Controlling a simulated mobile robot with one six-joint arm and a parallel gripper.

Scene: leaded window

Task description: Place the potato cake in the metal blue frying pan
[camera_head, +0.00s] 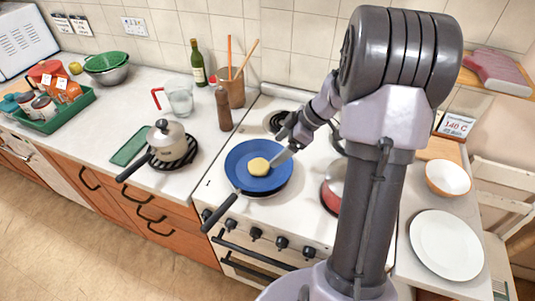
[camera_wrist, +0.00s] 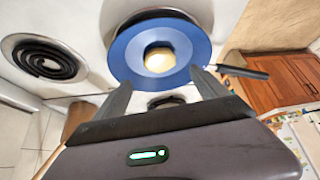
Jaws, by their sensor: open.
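The blue frying pan (camera_head: 240,179) sits on the front left burner of the white stove, its dark handle pointing toward the front left. The round yellow potato cake (camera_head: 259,166) lies inside the pan near the middle. In the wrist view the pan (camera_wrist: 125,55) and the potato cake (camera_wrist: 159,60) show just beyond my fingertips. My gripper (camera_head: 280,157) is at the right side of the pan, close to the cake. In the wrist view my gripper (camera_wrist: 160,82) has its two fingers spread apart with nothing between them.
A saucepan with a lid (camera_head: 168,140) stands on a black trivet left of the stove. A red pot (camera_head: 331,187) is on the stove, partly hidden by my arm. A white plate (camera_head: 445,245) and a bowl (camera_head: 448,178) are on the right counter. A wooden utensil pot (camera_head: 231,92) stands behind.

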